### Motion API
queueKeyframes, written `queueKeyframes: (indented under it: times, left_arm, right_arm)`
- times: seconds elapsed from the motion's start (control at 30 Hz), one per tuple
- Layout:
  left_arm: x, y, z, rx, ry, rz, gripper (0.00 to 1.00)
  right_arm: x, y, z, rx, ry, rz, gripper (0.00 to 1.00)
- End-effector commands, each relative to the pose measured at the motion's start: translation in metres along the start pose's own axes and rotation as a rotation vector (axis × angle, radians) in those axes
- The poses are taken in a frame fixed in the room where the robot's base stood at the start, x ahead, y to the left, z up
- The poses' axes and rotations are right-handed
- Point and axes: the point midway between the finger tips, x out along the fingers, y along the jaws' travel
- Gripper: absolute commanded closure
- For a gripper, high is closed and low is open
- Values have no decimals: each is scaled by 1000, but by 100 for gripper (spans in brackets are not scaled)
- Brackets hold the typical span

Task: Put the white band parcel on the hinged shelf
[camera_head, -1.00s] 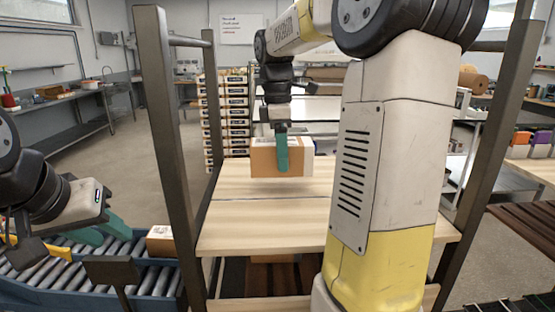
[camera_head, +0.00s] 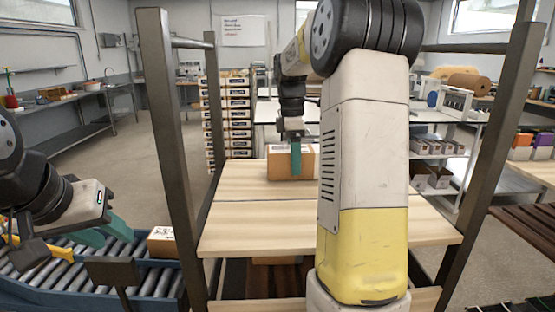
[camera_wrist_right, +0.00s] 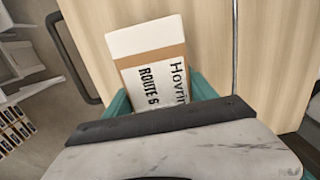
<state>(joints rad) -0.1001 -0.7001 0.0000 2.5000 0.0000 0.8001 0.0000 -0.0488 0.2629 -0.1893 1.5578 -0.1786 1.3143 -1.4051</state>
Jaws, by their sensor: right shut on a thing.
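The white band parcel (camera_head: 306,163) is a brown box with a white end and a printed label. My right gripper (camera_head: 292,160) is shut on it, with a green finger across its near side. The parcel is over the back part of the pale wooden hinged shelf (camera_head: 240,237); I cannot tell whether it touches the boards. In the right wrist view the parcel (camera_wrist_right: 152,68) lies between the green fingers, above the wood. My left gripper (camera_head: 104,232) is over the conveyor at the left, its green fingers apart and empty.
Dark upright posts (camera_head: 170,150) flank the shelf. A brown box (camera_head: 161,241) sits on the roller conveyor (camera_head: 140,268) at the left. My right arm hides part of the shelf's right side. The shelf's front left is bare.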

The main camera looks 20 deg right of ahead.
Motion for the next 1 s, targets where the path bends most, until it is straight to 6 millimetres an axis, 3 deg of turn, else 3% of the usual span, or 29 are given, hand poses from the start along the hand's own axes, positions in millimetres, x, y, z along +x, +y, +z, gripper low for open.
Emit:
queueKeyframes:
  times: [0.17, 0.2, 0.27, 0.67, 0.77, 1.0]
  left_arm:
    - [0, 0, 0, 0, 0, 0, 64]
    - [0, 0, 0, 0, 0, 0, 64]
    - [0, 0, 0, 0, 0, 0, 64]
    - [0, 0, 0, 0, 0, 0, 64]
    - [0, 0, 0, 0, 0, 0, 64]
    - [0, 0, 0, 0, 0, 0, 64]
  right_arm:
    - [3, 0, 0, 0, 0, 0, 94]
    - [3, 0, 0, 0, 0, 0, 27]
    - [3, 0, 0, 0, 0, 0, 15]
    - [-2, 0, 0, 0, 0, 1, 13]
    - [-14, 1, 0, 0, 0, 3, 13]
    - [-65, 1, 0, 0, 0, 4, 13]
